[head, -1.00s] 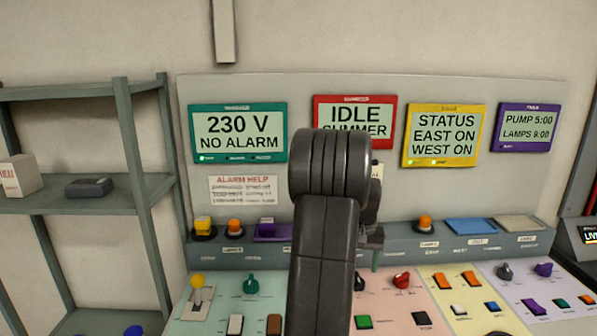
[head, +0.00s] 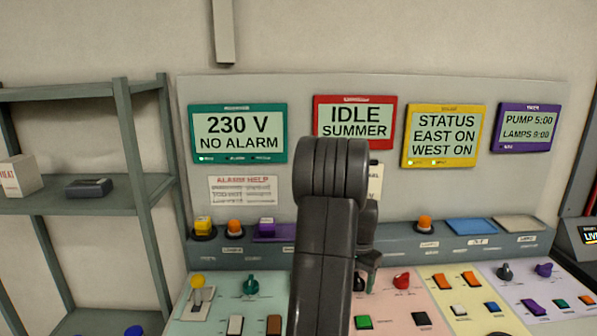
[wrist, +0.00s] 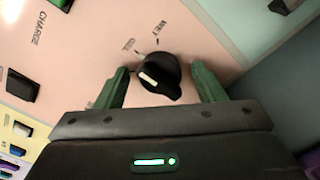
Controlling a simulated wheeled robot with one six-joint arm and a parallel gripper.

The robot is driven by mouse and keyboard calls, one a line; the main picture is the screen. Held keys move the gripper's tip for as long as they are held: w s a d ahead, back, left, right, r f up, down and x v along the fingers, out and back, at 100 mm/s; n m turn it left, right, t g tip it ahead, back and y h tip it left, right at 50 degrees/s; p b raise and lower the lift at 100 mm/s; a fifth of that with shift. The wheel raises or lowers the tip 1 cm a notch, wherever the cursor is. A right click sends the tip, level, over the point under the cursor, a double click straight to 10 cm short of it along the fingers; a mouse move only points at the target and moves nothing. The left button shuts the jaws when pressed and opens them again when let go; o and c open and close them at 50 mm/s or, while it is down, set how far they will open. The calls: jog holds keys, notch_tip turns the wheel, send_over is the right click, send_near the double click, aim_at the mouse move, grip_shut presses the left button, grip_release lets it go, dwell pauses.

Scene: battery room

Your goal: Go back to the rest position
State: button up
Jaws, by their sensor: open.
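My gripper (wrist: 160,67) is open in the wrist view, with one green finger on each side of a black knob (wrist: 157,76) that has a white mark. The knob stands on a pink panel between the fingertips, and gaps show on both sides of it. The black knob (head: 358,283) is partly hidden there by my arm.
A sloped console with buttons, switches and knobs spreads below. A red knob (head: 402,281) is right of my arm. Four screens hang behind, including a red-framed one (head: 354,121). A grey shelf (head: 80,207) stands at left. The space above the console is free.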

jog(key=shift+m, duration=1.2)
notch_tip(320, 180, up, 14)
jog(key=shift+f, duration=0.1)
